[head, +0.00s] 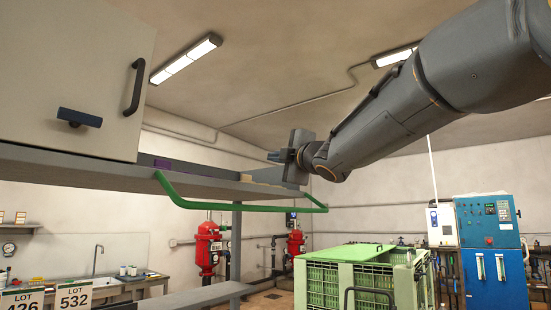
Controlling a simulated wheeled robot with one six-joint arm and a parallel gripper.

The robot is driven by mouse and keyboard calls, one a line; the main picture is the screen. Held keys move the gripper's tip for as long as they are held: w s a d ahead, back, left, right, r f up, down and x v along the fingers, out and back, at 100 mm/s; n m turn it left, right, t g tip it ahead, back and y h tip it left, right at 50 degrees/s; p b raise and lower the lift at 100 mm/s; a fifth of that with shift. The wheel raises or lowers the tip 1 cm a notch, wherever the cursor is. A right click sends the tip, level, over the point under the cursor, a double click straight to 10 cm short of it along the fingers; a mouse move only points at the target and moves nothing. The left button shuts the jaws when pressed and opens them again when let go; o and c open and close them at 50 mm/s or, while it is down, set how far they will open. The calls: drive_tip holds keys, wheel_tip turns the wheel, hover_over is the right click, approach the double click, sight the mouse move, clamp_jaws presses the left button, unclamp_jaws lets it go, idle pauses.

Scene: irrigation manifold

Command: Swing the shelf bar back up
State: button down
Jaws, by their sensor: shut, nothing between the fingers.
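The shelf bar (243,208) is a green tube with bent ends. It hangs along the front of a grey shelf (110,176), its long middle part a little below the shelf's front edge. My gripper (276,156) is shut and empty, above the right part of the shelf and higher than the bar, apart from it in the picture. My arm reaches in from the upper right.
A cabinet with a dark handle (134,87) stands above the shelf at left. A purple item (162,163) lies on the shelf. Below are green crates (360,270), red filters (207,248) and a blue control cabinet (488,245). Open air lies in front of the bar.

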drive_tip(key=c, duration=2.4)
unclamp_jaws()
drive_tip(key=shift+c, duration=0.2)
drive_tip(key=o, duration=0.7)
drive_tip(key=shift+s, duration=0.1)
drive_tip(key=shift+b+v, duration=1.15)
drive_tip(key=shift+v, duration=2.65)
